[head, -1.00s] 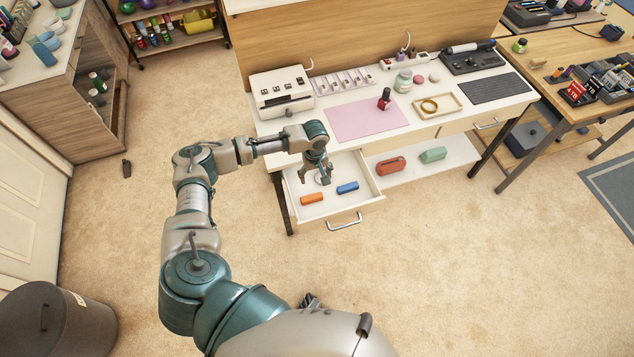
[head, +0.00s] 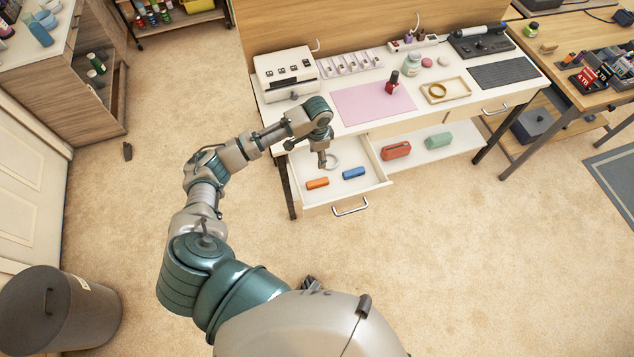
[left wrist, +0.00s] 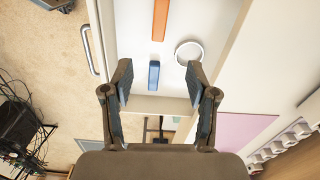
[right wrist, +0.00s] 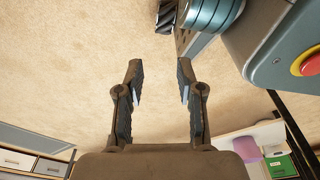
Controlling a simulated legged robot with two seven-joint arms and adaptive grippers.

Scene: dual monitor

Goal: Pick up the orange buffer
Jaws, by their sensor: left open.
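The orange buffer (head: 317,183) lies in the left part of the open white drawer (head: 345,196). It also shows at the top edge of the left wrist view (left wrist: 160,18), partly cut off. A blue buffer (head: 354,173) lies to its right, and a white ring (head: 332,161) lies behind them. My left gripper (head: 326,163) is above the back of the drawer, apart from the orange buffer. In the left wrist view its fingers (left wrist: 159,72) are spread and empty, with the blue buffer between and beyond them. My right gripper (right wrist: 159,82) is open and empty over carpet.
The desk top above the drawer holds a pink mat (head: 372,103), a red nail polish bottle (head: 392,83) and a white box device (head: 286,76). A red case (head: 396,150) and a green case (head: 438,140) lie on the low shelf right of the drawer. Carpet in front is clear.

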